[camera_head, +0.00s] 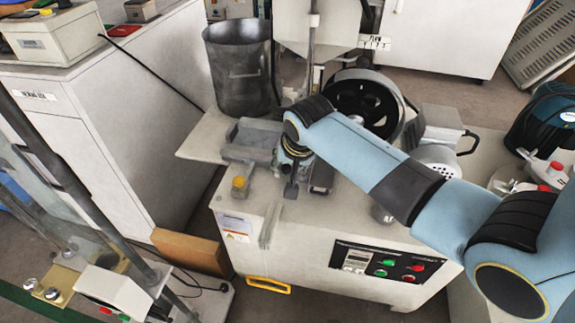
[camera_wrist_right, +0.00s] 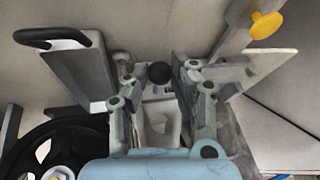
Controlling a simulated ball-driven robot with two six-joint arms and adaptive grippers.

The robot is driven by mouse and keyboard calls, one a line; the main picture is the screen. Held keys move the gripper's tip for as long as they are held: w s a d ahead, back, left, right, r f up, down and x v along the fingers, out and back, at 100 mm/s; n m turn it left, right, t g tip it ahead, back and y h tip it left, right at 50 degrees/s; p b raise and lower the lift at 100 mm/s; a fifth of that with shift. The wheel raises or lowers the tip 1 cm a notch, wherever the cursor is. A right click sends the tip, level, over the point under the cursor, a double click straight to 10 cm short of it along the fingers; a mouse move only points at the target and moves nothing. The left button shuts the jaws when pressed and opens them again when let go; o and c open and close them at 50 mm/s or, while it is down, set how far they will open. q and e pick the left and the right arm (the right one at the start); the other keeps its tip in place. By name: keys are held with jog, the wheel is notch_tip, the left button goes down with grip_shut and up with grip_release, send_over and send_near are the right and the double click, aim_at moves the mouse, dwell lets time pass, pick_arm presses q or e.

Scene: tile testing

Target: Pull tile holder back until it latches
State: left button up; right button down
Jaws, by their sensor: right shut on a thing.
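My right gripper (camera_head: 291,178) reaches down over the front of the white machine (camera_head: 300,245), its arm coming in from the right and hiding part of the mechanism. In the right wrist view my right gripper (camera_wrist_right: 160,78) has its fingers on both sides of a black round knob (camera_wrist_right: 158,72). It is shut on the knob's part; the exact contact is hard to see. The tile holder appears to be the grey metal assembly that this knob belongs to, mostly hidden by the gripper. A grey metal bracket (camera_head: 250,140) is left of the gripper. My left gripper is not in view.
A yellow knob (camera_head: 239,182) sits at the front left of the machine. A grey bucket (camera_head: 240,75) stands behind, and a black wheel (camera_head: 362,100) behind right. A control panel (camera_head: 380,262) is on the front face. A block with a black handle (camera_wrist_right: 52,37) flanks the gripper.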

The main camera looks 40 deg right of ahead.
jog(key=w+a, duration=0.2)
jog(key=w, duration=0.1)
jog(key=w+a+b, duration=0.1)
jog(key=w+a, duration=0.5)
jog(key=w, duration=0.1)
jog(key=shift+a+f+b, duration=0.1)
jog(key=shift+a+b, duration=0.15)
jog(key=shift+b, duration=0.1)
jog(key=shift+w+a, duration=0.3)
jog(key=shift+w, duration=0.05)
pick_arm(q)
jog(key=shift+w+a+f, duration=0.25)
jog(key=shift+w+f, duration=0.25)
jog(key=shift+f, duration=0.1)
pick_arm(e)
jog(key=c, duration=1.4)
grip_release()
jog(key=shift+o, duration=0.2)
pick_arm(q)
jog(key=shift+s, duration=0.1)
pick_arm(e)
jog(key=v, duration=0.7)
jog(key=shift+r, duration=0.3)
